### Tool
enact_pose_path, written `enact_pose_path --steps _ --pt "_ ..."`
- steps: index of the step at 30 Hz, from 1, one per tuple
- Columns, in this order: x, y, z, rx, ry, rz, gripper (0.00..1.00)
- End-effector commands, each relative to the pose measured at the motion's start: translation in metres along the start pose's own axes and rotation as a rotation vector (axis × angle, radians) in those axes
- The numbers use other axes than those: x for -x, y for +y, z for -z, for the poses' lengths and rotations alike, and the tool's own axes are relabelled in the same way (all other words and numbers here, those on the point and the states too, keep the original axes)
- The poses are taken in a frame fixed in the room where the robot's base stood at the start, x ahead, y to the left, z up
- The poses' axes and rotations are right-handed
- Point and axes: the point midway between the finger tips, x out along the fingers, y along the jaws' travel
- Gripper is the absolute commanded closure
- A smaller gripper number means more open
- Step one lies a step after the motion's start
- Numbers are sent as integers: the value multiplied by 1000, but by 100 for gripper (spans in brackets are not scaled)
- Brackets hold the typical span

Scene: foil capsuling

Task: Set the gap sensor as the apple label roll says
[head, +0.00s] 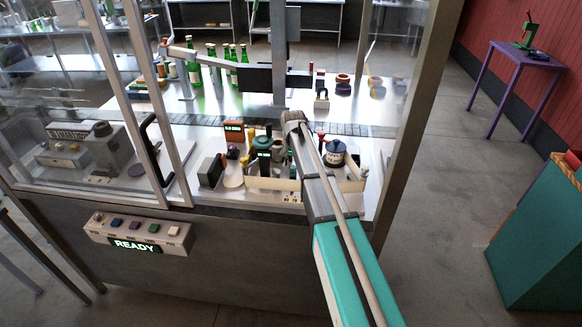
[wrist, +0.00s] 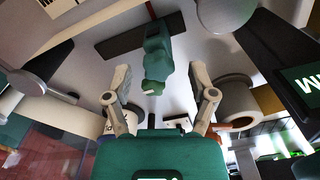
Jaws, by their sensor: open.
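My gripper (wrist: 160,80) is open in the wrist view, its two pale fingers spread to either side of a teal fitting (wrist: 156,50). The fitting sits between the fingers with space on both sides. I cannot tell whether it is the gap sensor. A grey ring-shaped part (wrist: 237,104) is right of the fingers. In the head view my arm reaches over the bench and its fingertips are hidden.
A dark green round device with a small lit display (head: 264,155) stands left of my arm. Green bottles (head: 211,58) stand behind the conveyor (head: 215,121). A button panel reading READY (head: 134,246) is at the front. Clear guard panels and posts enclose the left side.

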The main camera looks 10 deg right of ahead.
Motion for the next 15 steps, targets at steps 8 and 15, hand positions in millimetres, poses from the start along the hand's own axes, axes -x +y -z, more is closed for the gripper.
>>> enact_pose_path --steps 8,15 --pt "0 0 0 -1 0 0 40" --pt "0 1 0 -1 0 0 84"
